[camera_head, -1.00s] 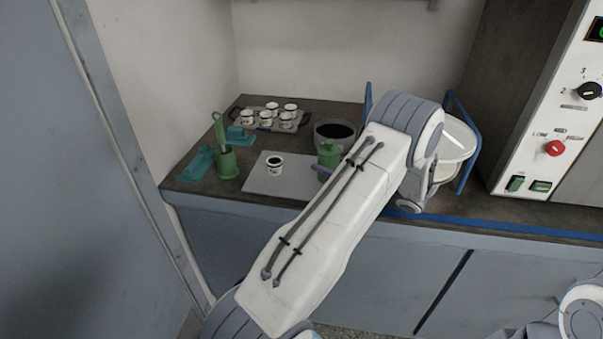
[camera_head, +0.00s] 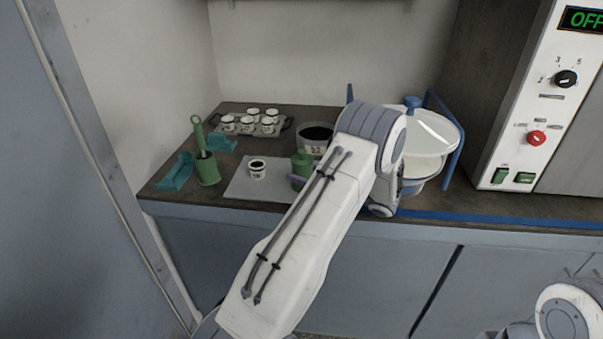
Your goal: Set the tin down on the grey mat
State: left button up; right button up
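A small white tin (camera_head: 258,170) with a dark rim and a dark inside stands upright on the grey mat (camera_head: 241,186). A green container (camera_head: 302,163) stands at the mat's right side, partly hidden by my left arm. A thin purple piece shows in front of it; I cannot tell what it belongs to. My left arm reaches over the bench edge from below. Its wrist is right of the mat, and its gripper fingers are hidden behind the forearm. Whether they hold anything does not show. My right gripper is out of the picture; only part of that arm shows at lower right.
Several similar white tins stand on a dark tray (camera_head: 284,128) at the back. A grey pot (camera_head: 308,147) with dark contents stands behind the mat. A green holder (camera_head: 208,171) and teal pieces (camera_head: 176,172) are left. A lidded white bowl (camera_head: 432,135) and control panel (camera_head: 520,110) are right.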

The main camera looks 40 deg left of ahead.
pick_arm(q)
jog(key=shift+o, duration=1.4)
jog(key=shift+r, duration=0.15)
jog(key=d, duration=0.4)
jog(key=w+d, duration=0.1)
jog(key=d, duration=0.3)
jog(key=w+d, duration=0.1)
jog(key=d, duration=0.3)
jog(key=s+d+r+n+t+h, duration=0.2)
jog(key=s+d+n+h, duration=0.7)
jog(key=s+d+h, duration=0.9)
jog(key=s+d, duration=0.8)
jog(key=s, duration=0.3)
jog(key=shift+s+t+h, duration=0.25)
jog(key=shift+t+h, duration=0.15)
